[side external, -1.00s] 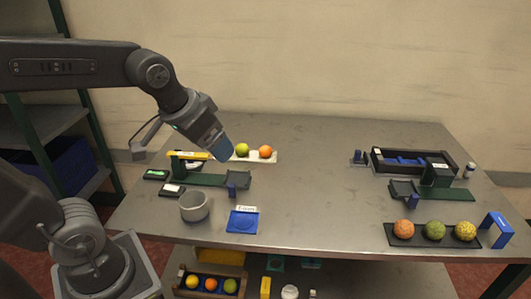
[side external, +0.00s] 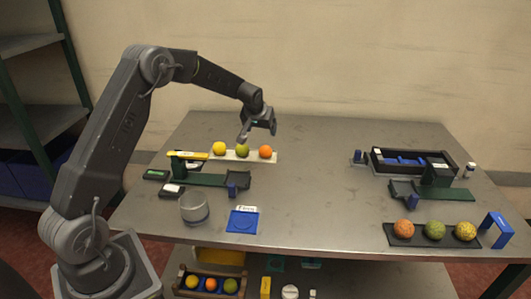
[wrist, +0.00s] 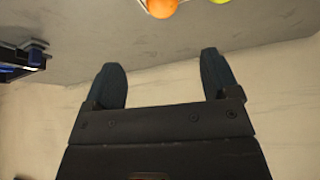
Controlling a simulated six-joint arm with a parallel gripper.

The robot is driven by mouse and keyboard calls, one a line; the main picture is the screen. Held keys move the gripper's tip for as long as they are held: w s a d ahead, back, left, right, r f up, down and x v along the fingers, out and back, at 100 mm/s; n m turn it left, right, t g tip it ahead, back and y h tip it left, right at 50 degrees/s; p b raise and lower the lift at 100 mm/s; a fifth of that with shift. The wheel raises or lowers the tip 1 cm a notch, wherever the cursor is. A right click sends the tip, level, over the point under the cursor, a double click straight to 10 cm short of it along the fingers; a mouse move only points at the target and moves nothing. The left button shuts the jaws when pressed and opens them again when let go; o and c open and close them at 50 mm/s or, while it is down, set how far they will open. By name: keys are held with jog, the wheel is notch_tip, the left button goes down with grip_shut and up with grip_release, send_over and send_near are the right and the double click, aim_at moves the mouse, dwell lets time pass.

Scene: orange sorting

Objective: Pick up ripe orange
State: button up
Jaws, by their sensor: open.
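An orange-coloured fruit (side external: 265,152) sits at the right end of a white strip tray (side external: 229,158). A green fruit (side external: 242,151) and a yellow fruit (side external: 219,148) sit to its left on the same tray. My gripper (side external: 257,131) is open and empty, above the tray near the green and orange fruits, apart from them. In the wrist view the open fingers (wrist: 160,65) show wide apart with nothing between them. The orange fruit (wrist: 161,8) and the green fruit (wrist: 220,2) are cut off at the top edge there.
A dark tray (side external: 388,231) with orange, green and yellow rough balls lies at the right front. A dark box (side external: 377,162) stands at the right back. A grey cup (side external: 195,209) and blue pad (side external: 243,222) are at the left front. The table's middle is clear.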

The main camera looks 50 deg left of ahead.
aim_at(265, 147)
jog(key=x, duration=0.9)
jog(key=shift+a+f, duration=0.15)
jog(key=shift+a, duration=0.05)
jog(key=shift+s+x, duration=0.15)
jog(key=shift+x, duration=1.15)
jog(key=shift+s+x, duration=0.15)
jog(key=shift+x, duration=1.1)
jog(key=shift+f, duration=0.2)
jog(key=c, duration=1)
jog(key=shift+o, duration=0.2)
jog(key=shift+r, duration=0.2)
